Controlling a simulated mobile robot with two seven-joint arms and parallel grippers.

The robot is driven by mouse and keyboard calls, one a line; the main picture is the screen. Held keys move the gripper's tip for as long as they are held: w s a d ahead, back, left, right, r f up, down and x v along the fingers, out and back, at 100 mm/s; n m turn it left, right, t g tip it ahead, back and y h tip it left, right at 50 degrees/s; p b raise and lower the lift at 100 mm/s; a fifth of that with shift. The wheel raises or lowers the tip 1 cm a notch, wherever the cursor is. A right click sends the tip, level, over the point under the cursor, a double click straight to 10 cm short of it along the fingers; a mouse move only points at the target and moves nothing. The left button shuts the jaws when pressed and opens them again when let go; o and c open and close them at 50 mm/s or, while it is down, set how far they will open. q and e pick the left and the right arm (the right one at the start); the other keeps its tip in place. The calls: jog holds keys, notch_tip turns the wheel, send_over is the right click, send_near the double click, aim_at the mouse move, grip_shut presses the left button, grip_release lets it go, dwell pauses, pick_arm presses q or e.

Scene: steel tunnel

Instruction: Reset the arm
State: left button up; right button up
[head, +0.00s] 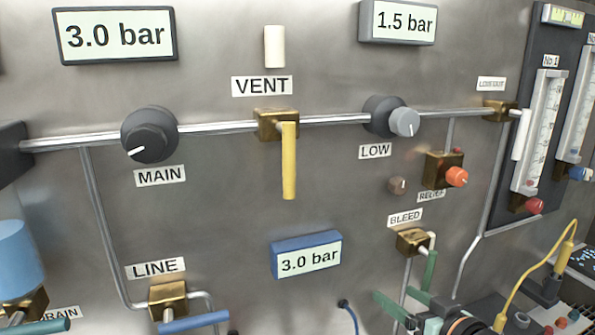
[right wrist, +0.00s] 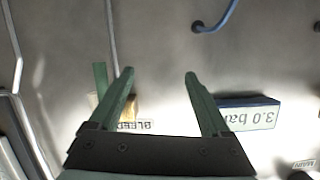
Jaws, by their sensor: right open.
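My right gripper (head: 412,304) is at the bottom right of the head view, low in front of the panel and below the brass BLEED valve (head: 412,241). In the right wrist view its two green fingers (right wrist: 160,78) stand wide apart with nothing between them. The BLEED valve, with its green handle (head: 430,270), shows behind and beside the left finger in that view, upside down. The blue 3.0 bar display (right wrist: 248,113) is beyond the right finger. Whether a finger touches anything is not clear. My left gripper is not in view.
The yellow VENT handle (head: 289,160) hangs down. MAIN (head: 150,134) and LOW (head: 391,117) knobs, the orange RELIEF knob (head: 457,177) and the blue LINE handle (head: 194,323) stick out. A yellow cable (head: 524,269) loops at right. A blue hose (head: 350,314) runs down nearby.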

jog(key=s+f+g+h+p, duration=0.1)
jog(key=s+f, duration=0.4)
jog(key=f, duration=0.5)
jog(key=s+f+g+h, duration=0.1)
jog(key=s+f, duration=0.4)
jog(key=f, duration=0.5)
jog(key=s+a+f+g, duration=0.2)
jog(key=s+f, duration=0.9)
jog(key=s, duration=0.3)
jog(key=shift+s+h+p, duration=0.3)
jog(key=shift+s+p, duration=0.05)
jog(key=shift+p, duration=0.1)
jog(key=shift+a+g, duration=0.1)
jog(key=shift+g, duration=0.2)
dwell(1.0)
